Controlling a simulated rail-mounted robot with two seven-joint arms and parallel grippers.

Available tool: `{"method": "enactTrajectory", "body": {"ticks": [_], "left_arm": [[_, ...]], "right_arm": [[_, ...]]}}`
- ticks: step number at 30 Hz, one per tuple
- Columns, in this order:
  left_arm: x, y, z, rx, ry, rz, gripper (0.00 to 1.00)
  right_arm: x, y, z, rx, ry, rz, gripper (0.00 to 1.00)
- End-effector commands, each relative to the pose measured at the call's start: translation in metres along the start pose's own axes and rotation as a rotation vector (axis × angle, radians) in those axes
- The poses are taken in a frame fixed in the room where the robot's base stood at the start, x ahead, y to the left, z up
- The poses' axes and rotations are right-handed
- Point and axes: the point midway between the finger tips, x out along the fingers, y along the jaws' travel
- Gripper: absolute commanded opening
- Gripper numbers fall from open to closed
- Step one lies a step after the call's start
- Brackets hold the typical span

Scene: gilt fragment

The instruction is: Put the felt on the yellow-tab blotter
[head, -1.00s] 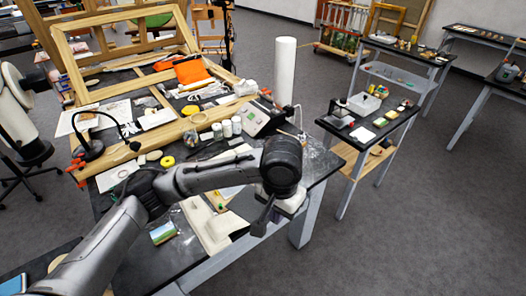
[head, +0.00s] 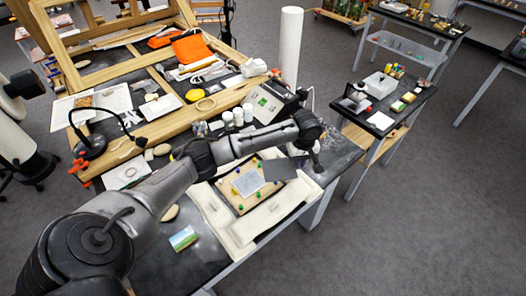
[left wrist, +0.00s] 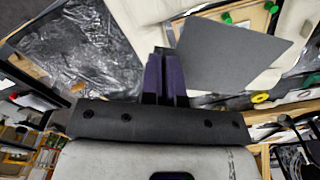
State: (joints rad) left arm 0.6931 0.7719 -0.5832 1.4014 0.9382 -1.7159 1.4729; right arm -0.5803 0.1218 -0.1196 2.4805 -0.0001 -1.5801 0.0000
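The felt, a dark grey flat sheet (head: 280,168), hangs at my left gripper (head: 315,166). In the left wrist view the sheet (left wrist: 235,55) extends right from the dark purple fingers (left wrist: 166,75), which look closed on its edge. A pale grey blotter (head: 248,183) with some yellow at its edge lies on a tan board (head: 240,206) with several green and blue pegs. The felt is to the right of the blotter and appears raised, overlapping the board's right edge. The wrist view shows only the board's pegged corner (left wrist: 240,10). My right gripper is not in view.
A white padded cradle (head: 272,212) surrounds the board near the table's front edge. A grey instrument box (head: 268,101) and a tall white roll (head: 290,50) stand behind. A small picture card (head: 183,238) lies left. A side table (head: 380,118) with small items stands right.

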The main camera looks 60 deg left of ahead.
Motion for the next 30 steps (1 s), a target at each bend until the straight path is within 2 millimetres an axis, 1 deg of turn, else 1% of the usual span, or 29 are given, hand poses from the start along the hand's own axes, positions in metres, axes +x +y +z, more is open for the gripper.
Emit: {"method": "enactTrajectory", "body": {"ticks": [1,3,6,9,12,15,18,23,30], "left_arm": [[0.013,-0.016,-0.019,-0.086,-0.004,-0.008,0.0],[0.029,-0.034,-0.041,-0.189,-0.002,-0.007,0.0],[0.047,-0.059,-0.066,-0.306,-0.002,-0.006,0.0],[0.06,-0.08,-0.085,-0.395,-0.001,-0.004,0.0],[0.07,-0.095,-0.098,-0.456,-0.001,-0.002,0.0],[0.075,-0.106,-0.105,-0.493,-0.002,-0.001,0.0],[0.079,-0.111,-0.109,-0.513,-0.002,0.001,0.0],[0.083,-0.113,-0.111,-0.52,-0.002,0.002,0.0],[0.094,-0.112,-0.111,-0.518,-0.002,0.001,0.0]], "right_arm": [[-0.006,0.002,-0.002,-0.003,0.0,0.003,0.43],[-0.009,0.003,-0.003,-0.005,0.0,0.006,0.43],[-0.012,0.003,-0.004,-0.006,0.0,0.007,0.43],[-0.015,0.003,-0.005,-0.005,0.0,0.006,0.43],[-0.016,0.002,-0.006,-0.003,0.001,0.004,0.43],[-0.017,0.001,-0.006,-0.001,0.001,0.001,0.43],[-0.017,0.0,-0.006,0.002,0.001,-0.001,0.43],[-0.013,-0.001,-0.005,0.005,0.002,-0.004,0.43],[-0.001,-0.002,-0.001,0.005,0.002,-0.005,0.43]]}}
